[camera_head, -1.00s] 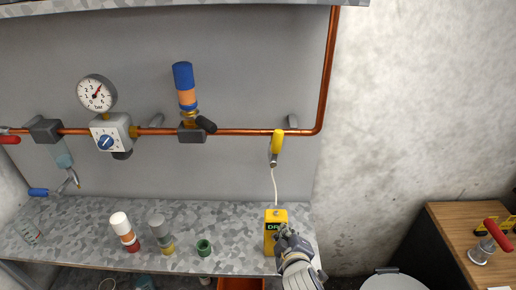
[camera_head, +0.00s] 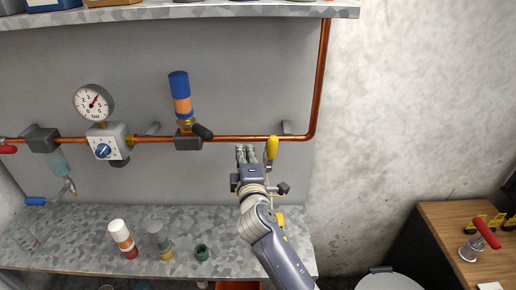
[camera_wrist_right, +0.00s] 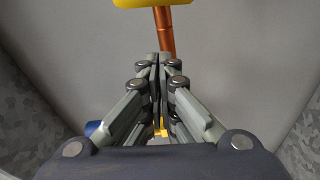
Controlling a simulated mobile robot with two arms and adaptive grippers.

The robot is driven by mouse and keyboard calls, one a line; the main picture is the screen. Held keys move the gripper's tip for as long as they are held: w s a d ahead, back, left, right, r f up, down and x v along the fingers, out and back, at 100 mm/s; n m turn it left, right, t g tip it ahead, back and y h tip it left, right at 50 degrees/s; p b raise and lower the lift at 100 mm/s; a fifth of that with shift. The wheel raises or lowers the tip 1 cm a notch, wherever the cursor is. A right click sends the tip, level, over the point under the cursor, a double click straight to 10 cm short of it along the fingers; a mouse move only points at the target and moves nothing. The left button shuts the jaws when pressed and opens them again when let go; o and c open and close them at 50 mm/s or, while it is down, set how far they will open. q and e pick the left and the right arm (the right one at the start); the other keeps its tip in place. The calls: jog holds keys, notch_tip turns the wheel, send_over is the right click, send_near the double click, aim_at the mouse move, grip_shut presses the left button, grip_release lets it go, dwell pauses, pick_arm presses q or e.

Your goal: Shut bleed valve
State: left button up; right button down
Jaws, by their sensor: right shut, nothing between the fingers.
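A valve with a yellow handle (camera_head: 271,148) hangs on the copper pipe at its right part; the handle points down, slightly tilted. In the right wrist view the yellow handle (camera_wrist_right: 152,3) shows at the top edge, beyond the fingertips. My right gripper (camera_head: 246,149) is shut and empty, just left of the yellow handle and below the pipe. In the wrist view its fingers (camera_wrist_right: 164,58) meet. I cannot tell whether they touch the valve. A blue-handled tap (camera_head: 36,201) and a red handle (camera_head: 8,149) are at the left. My left gripper is out of view.
A yellow box (camera_head: 281,219) on the bench is mostly hidden by my right arm. A gauge (camera_head: 94,102) and a blue-orange cylinder (camera_head: 180,95) sit along the pipe.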

aim_at(271, 154)
jog(key=d+p, duration=0.1)
jog(key=d, duration=0.1)
jog(key=w+d+p, duration=0.1)
jog(key=shift+w+d+f+p, duration=0.15)
jog(key=shift+d+p, duration=0.2)
jog(key=shift+d, duration=0.05)
jog(key=shift+a, duration=0.1)
